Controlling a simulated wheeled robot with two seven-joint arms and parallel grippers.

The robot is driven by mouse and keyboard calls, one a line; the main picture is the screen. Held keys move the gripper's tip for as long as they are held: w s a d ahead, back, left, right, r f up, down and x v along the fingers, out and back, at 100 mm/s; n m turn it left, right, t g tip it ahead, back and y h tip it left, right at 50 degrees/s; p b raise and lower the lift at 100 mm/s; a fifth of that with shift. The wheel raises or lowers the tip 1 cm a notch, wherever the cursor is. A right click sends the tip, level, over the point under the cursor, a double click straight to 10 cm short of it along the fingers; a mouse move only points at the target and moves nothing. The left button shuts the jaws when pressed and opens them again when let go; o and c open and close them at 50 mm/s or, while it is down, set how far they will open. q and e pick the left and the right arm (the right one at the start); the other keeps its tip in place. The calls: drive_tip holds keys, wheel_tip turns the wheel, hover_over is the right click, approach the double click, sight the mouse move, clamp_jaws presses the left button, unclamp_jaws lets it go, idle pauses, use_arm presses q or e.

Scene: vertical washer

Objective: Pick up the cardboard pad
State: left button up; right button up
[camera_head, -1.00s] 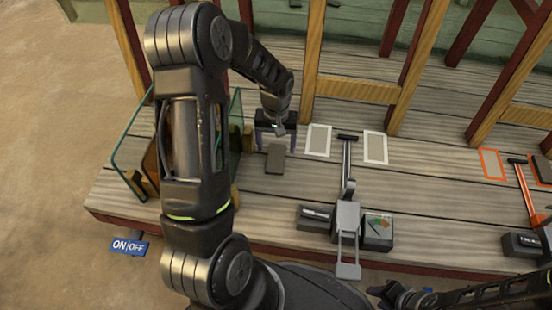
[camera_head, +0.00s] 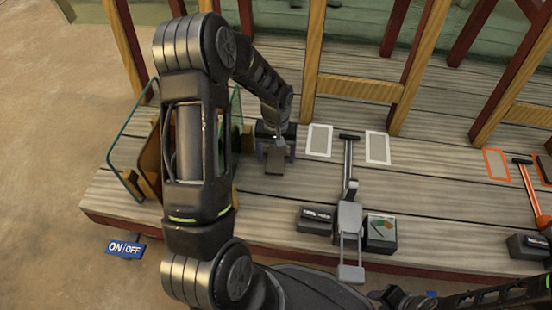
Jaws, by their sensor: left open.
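The cardboard pad (camera_head: 274,162) is a small dark grey-brown rectangle lying on the plank deck, left of the white-outlined rectangles. My left gripper (camera_head: 276,152) is open and reaches down over the pad's far end. Its two purplish fingers appear on either side of the pad, apart from each other. Part of the pad's far end is hidden by the gripper, and I cannot tell whether the fingers touch it. My right arm shows only at the bottom right edge, with dark parts (camera_head: 394,297) whose jaw state is unclear.
A grey lever mechanism (camera_head: 348,215) with black boxes stands right of the pad. White outlines (camera_head: 319,141) mark the deck beside it. A glass-sided holder (camera_head: 127,152) is at the left, partly behind my arm. Wooden posts (camera_head: 314,60) rise behind. An ON/OFF sign (camera_head: 125,248) is below.

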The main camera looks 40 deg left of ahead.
sight(276, 158)
use_arm(q)
drive_tip(key=shift+c, duration=0.3)
drive_tip(key=c, duration=1.3)
drive_tip(key=shift+c, duration=0.2)
drive_tip(key=shift+r, duration=0.1)
wheel_tip(276, 158, up, 10)
drive_tip(key=p, duration=0.4)
